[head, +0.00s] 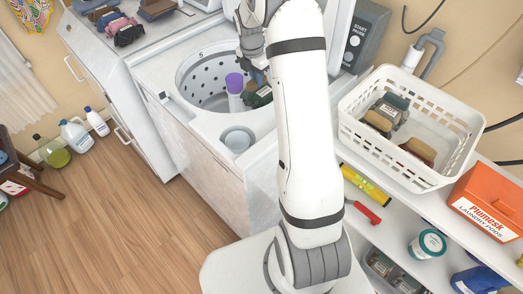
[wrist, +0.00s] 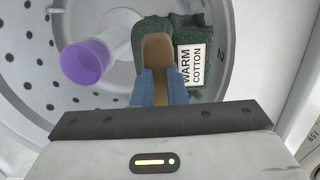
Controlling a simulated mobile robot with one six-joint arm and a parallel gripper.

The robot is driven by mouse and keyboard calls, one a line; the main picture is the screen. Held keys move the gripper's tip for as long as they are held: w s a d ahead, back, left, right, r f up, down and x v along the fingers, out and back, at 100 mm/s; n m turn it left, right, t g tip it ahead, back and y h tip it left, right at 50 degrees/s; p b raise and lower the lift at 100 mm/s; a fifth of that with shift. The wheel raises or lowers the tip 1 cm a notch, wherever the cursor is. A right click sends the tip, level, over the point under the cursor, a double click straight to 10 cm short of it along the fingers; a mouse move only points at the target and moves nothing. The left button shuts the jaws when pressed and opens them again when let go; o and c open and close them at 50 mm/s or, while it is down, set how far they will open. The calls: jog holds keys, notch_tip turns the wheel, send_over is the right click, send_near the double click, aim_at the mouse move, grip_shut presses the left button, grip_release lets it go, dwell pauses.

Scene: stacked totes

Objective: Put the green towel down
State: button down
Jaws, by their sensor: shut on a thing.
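The green towel (head: 260,98), folded and dark with a white "WARM COTTON" label, is in my gripper (head: 256,77). It is over the open drum (head: 200,84) of the top-loading washer, just right of the purple-topped agitator (head: 234,83). In the wrist view, my gripper (wrist: 157,48) is shut on the green towel (wrist: 200,28), and its tan-tipped finger covers part of the towel. The purple agitator top (wrist: 84,62) is to the left there. I cannot tell whether the towel touches the drum wall.
A white basket (head: 358,128) on the right shelf holds several folded cloths. An orange pods box (head: 488,203) stands beside it. A round cup (head: 238,139) sits at the washer's front rim. The drum's left side looks free.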

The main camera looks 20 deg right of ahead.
notch_tip(320, 180, down, 24)
jog(key=b, duration=1.3)
jog(key=shift+f+b, duration=0.3)
jog(key=shift+f, duration=0.25)
jog(key=c, duration=1.5)
grip_release()
jog(key=shift+o, duration=0.2)
jog(key=shift+r, duration=0.1)
notch_tip(320, 180, up, 13)
jog(key=a+p, duration=0.1)
jog(key=shift+s+a+p, duration=0.15)
jog(key=shift+s+p, duration=0.1)
jog(key=shift+p, duration=0.15)
